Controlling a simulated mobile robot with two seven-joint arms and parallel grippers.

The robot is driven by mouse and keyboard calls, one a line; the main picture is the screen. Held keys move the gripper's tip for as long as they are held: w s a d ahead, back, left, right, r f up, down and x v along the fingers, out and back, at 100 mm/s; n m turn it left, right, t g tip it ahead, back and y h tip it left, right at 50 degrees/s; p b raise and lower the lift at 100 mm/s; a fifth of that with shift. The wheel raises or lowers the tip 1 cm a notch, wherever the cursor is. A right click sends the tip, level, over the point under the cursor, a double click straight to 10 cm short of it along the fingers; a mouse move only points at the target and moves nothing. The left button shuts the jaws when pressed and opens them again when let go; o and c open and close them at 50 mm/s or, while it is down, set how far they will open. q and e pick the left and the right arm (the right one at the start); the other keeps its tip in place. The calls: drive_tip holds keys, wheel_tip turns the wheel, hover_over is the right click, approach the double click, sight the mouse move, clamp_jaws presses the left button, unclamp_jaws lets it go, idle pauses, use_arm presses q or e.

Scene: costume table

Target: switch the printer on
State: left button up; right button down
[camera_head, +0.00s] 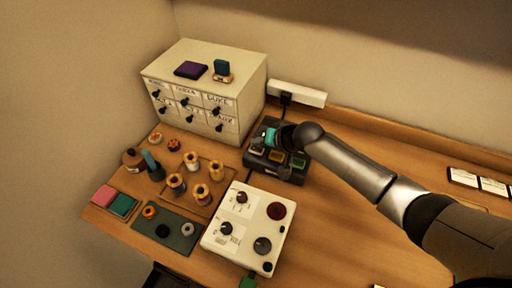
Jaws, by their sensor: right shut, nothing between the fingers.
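A dark switch box (254,160) stands on the table at the centre, with a few coloured switches on its top: a pale yellow one (256,150), an orange-brown one (275,157) and a green one (298,163). A teal part (270,135) shows at its back left. My right gripper (281,137) is shut and empty over the back of this box, beside the teal part; I cannot tell whether it touches. The gripper and wrist hide part of the box's back. No printer can be made out for certain. My left gripper is not in view.
A white panel with knobs (233,200) stands in front of the box. A drawer cabinet (235,95) stands behind left, and a white power strip (303,94) lies by the wall. Thread spools (202,193) stand to the left. Pale cards (463,177) lie at right.

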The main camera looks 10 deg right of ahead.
sight(259, 152)
drive_tip(key=shift+f, duration=0.15)
idle(0.3)
drive_tip(key=shift+f, duration=0.3)
drive_tip(key=shift+f+b, duration=0.5)
drive_tip(key=shift+f, duration=0.05)
idle(0.5)
drive_tip(key=shift+r+p, duration=0.95)
drive_tip(key=shift+p, duration=0.1)
wheel_tip(259, 152, up, 6)
drive_tip(key=p, duration=0.6)
